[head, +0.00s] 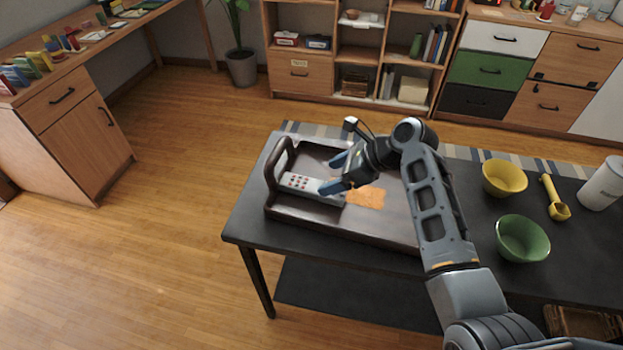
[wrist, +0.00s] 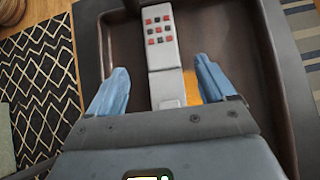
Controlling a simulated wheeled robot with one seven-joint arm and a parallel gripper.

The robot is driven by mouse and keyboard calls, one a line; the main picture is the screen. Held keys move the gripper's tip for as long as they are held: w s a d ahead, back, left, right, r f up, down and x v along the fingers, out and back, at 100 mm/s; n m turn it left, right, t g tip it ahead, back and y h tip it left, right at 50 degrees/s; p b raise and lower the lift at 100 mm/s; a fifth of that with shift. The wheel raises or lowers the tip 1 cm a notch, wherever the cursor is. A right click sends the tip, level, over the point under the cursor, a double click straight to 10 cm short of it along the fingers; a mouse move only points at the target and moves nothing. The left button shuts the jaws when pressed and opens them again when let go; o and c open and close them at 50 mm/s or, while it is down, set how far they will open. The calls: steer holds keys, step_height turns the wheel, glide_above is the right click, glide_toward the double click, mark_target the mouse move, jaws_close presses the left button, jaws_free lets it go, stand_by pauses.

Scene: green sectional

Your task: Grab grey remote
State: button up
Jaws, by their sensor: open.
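The grey remote (head: 308,186) lies in a brown tray (head: 378,232) with a raised handle, at the left end of the dark table. It has red and dark buttons. My gripper (head: 334,174) is open over the right part of the remote. In the wrist view the remote (wrist: 162,55) runs between the two blue fingers of my gripper (wrist: 163,85), with a finger on each side and a gap to both. The remote's near end is partly hidden by the gripper body. I cannot tell the exact height of the fingers above it.
An orange patch (head: 365,197) shows in the tray beside the remote. To the right on the table (head: 470,182) are a yellow bowl (head: 504,178), a green bowl (head: 522,238), a yellow scoop (head: 554,199) and a white canister (head: 603,185). Wooden floor lies open to the left.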

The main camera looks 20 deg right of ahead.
mark_target(311, 185)
steer(key=x, duration=0.7)
steer(key=shift+w+f, duration=0.15)
steer(key=c, duration=1.1)
